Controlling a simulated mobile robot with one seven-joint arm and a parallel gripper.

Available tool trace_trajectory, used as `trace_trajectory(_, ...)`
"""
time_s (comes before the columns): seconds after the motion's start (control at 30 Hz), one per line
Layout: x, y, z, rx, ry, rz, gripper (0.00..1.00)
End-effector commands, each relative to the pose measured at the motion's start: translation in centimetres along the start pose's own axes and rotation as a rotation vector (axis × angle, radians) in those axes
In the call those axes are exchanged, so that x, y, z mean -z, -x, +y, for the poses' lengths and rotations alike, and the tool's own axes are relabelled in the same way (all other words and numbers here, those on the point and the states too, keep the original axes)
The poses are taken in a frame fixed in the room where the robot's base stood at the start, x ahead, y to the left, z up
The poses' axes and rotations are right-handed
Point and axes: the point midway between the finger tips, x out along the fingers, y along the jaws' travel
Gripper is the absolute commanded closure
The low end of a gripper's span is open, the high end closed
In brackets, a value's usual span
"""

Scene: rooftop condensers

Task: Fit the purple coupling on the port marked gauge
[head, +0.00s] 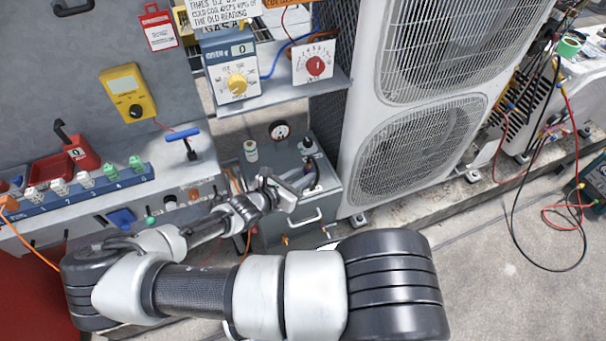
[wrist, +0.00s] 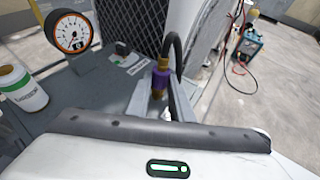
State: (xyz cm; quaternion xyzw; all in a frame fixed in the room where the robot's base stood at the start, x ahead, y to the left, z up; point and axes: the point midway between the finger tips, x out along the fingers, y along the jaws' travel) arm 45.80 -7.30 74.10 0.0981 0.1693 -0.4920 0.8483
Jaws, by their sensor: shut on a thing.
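The purple coupling (wrist: 161,78) shows in the wrist view with brass-coloured ends and a black hose (wrist: 178,52) arching beside it. My gripper (wrist: 162,94) is shut on the coupling, one grey finger on each side. A small dark fitting (wrist: 122,48) and a white label (wrist: 137,66) are on the grey surface left of the coupling. The label is unreadable, so I cannot tell which port is marked gauge.
A round dial (head: 279,130) and a white bottle (head: 251,151) stand close to my gripper. The tall condenser (head: 420,150) borders it on the right. A blue rack (head: 75,193) with several fittings is at left. Loose hoses (head: 555,225) lie on open floor at right.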

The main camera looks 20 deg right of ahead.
Motion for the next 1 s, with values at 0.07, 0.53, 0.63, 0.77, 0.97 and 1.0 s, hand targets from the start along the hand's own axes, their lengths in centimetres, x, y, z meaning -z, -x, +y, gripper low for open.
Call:
trace_trajectory(0.07,-0.03,0.0,0.0,0.0,0.0,-0.001,1.0)
trace_trajectory(0.53,0.35,-0.16,0.01,0.0,0.0,0.0,1.0)
trace_trajectory(0.63,0.47,-0.2,0.01,0.0,0.0,0.0,1.0)
trace_trajectory(0.77,0.61,-0.26,0.02,0.0,0.0,0.0,1.0)
trace_trajectory(0.97,0.83,-0.36,0.02,0.0,0.0,0.0,1.0)
trace_trajectory(1.0,0.88,-0.37,0.02,0.0,0.0,0.0,1.0)
